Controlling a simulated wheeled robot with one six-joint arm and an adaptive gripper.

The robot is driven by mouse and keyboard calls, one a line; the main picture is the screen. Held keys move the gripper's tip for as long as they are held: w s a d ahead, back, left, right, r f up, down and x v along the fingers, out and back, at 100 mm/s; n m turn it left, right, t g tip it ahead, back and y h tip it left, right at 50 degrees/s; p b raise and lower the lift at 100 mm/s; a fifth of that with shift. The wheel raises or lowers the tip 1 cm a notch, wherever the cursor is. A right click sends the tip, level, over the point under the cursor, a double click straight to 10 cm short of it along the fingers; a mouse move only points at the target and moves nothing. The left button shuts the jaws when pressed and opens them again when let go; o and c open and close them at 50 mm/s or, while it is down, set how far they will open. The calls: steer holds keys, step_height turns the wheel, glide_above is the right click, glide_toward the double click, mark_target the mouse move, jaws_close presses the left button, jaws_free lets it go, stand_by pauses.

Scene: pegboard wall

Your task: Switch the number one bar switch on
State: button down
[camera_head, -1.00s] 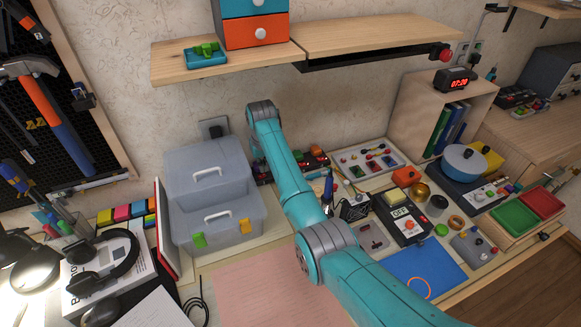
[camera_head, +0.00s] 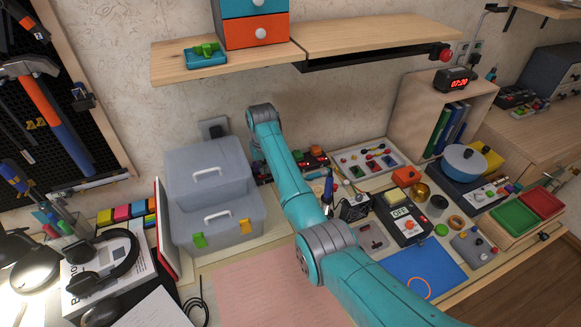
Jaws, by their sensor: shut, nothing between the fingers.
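A dark bar with a row of small coloured switches, red ones among them, lies at the back of the desk against the wall; its right part (camera_head: 313,158) shows to the right of my arm. A short left part of it shows to the left of my arm, and my teal arm covers the middle. I cannot read any numbers on the bar or tell which switches are on. My arm reaches up from the lower right and bends at the wrist in front of the wall, above the bar. My gripper is hidden behind the arm.
A grey lidded toolbox (camera_head: 215,225) stands close to the left of my arm. A wooden shelf (camera_head: 380,38) hangs above. A white panel with knobs (camera_head: 369,158) and a black OFF switch box (camera_head: 401,214) stand to the right. A pink mat (camera_head: 265,298) lies in front.

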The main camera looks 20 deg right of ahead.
steer(key=shift+f, duration=0.65)
stand_by(0.3)
steer(key=shift+r, duration=3.55)
